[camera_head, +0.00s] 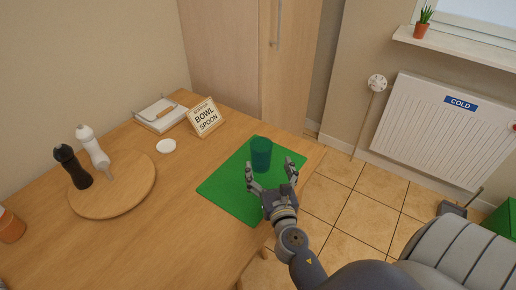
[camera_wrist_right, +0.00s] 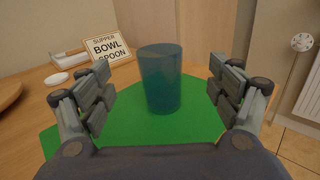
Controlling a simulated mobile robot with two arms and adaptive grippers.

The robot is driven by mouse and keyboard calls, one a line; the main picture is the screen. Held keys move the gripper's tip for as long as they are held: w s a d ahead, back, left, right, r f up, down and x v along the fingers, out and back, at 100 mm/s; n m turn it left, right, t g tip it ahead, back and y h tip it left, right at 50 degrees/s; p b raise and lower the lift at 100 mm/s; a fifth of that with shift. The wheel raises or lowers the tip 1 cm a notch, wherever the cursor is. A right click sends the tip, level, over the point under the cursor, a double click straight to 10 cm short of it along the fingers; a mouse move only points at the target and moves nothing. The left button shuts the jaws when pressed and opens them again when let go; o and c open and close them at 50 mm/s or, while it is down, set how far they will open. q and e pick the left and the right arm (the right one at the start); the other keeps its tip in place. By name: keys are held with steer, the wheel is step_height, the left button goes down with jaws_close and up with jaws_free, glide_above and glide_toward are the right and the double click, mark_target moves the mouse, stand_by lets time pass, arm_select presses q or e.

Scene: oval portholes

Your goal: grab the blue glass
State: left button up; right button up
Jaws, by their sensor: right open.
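The blue glass (camera_head: 261,154) stands upright on a green mat (camera_head: 222,186) near the table's right side. It also shows in the right wrist view (camera_wrist_right: 160,80), centred ahead of the fingers. My right gripper (camera_head: 270,171) is open, and its fingers point at the glass from the near side. In the right wrist view the fingers (camera_wrist_right: 160,95) are spread wide to either side of the glass, with gaps on both sides and nothing held. My left gripper does not show in either view.
A sign reading "SUPPER BOWL SPOON" (camera_head: 205,117) stands beyond the mat, near a small white dish (camera_head: 166,146) and a white tray (camera_head: 161,114). A round wooden board (camera_head: 132,197) bears a black mill (camera_head: 73,167) and a white mill (camera_head: 92,151). The table's right edge is close.

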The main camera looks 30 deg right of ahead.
mark_target(261, 144)
steer(key=shift+p+x, duration=0.55)
steer(key=shift+x, duration=4.6)
steer(key=shift+c, duration=1.3)
steer(key=c, duration=1.4)
steer(key=shift+r, duration=0.2)
